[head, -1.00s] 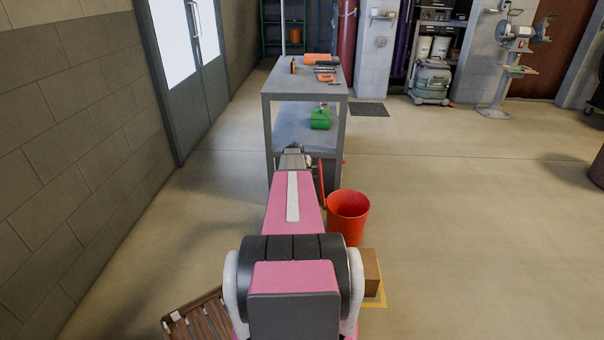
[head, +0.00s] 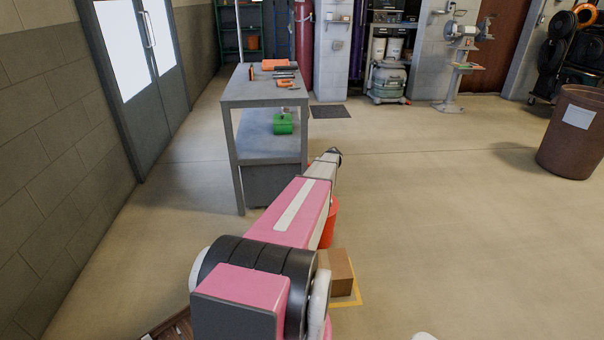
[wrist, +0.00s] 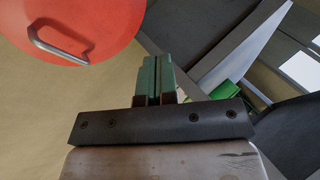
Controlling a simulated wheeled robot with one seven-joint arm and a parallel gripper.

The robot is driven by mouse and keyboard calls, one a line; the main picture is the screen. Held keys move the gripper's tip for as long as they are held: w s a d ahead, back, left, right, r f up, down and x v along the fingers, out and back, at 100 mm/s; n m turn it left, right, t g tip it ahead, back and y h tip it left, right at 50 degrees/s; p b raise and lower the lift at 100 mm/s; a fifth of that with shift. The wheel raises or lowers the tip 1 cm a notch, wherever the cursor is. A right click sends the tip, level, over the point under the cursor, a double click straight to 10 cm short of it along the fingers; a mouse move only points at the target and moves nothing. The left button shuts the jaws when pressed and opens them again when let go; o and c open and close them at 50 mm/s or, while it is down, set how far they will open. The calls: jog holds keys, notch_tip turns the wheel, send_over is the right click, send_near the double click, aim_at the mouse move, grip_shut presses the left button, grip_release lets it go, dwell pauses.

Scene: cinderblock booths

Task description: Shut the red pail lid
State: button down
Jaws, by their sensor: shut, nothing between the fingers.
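The red pail (head: 329,224) stands on the floor right of the workbench in the head view, mostly hidden behind my arm. Its mouth is hidden there. In the wrist view a round red face with a grey bar handle, which looks like the pail lid (wrist: 85,18), fills the upper left corner. I cannot tell from these views how far the lid is tilted. My gripper (wrist: 154,62) is shut and empty, its green fingers together. In that picture it is to the right of the lid and apart from it.
A grey workbench (head: 233,105) with tools on top and a green box (head: 283,124) on its lower shelf stands left of my arm. A cardboard box (head: 336,270) sits on the floor by a yellow marking. A brown barrel (head: 572,145) stands far right. Floor between is clear.

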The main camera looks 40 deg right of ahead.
jog(key=s+d+f+t+y, duration=0.2)
jog(key=s+d+f+t, duration=0.1)
jog(key=s+d+f, duration=0.15)
jog(key=m+t+y, duration=0.2)
jog(key=y, duration=0.1)
send_over(334, 203)
jog(key=f, duration=0.4)
jog(key=w+f, duration=0.1)
jog(key=f, duration=0.2)
jog(key=shift+a, duration=0.25)
jog(key=shift+s+d+f, duration=0.15)
jog(key=shift+s+f, duration=0.1)
jog(key=shift+f, duration=0.45)
jog(key=shift+s+d+f, duration=0.15)
jog(key=shift+s+f, duration=0.05)
jog(key=shift+f, duration=0.45)
jog(key=shift+f, duration=0.15)
jog(key=shift+r, duration=0.6)
jog(key=r+v, duration=0.1)
jog(key=v, duration=1)
jog(key=shift+r, duration=0.55)
